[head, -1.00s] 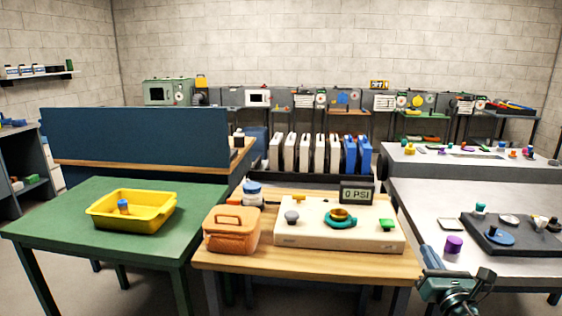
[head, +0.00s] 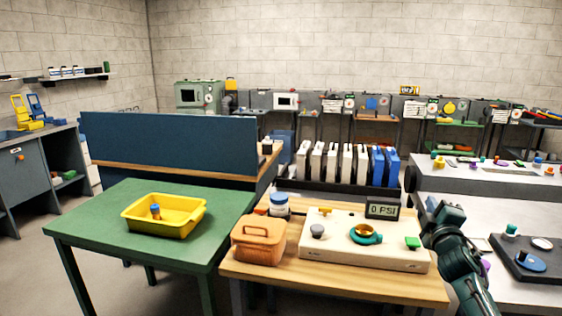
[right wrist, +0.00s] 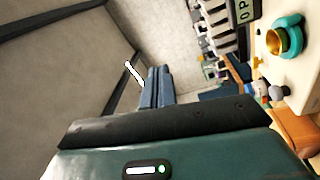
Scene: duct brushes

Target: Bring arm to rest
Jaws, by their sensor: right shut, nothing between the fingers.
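My right arm (head: 462,262) rises from the lower right of the head view, dark green and black. Its right gripper (head: 434,206) is raised near the right end of the wooden table and is shut, with nothing held. It hides part of the grey bench behind it. The right wrist view shows a green housing (right wrist: 190,158) with a small lit panel, and the view is tilted sideways. My left gripper is not in view.
The wooden table (head: 340,286) holds a cream device (head: 375,258) with a 0 PSI display (head: 382,208), an orange case (head: 258,241) and a blue-lidded jar (head: 279,204). A yellow tray (head: 185,222) sits on the green table (head: 120,215). A grey bench (head: 500,215) stands right.

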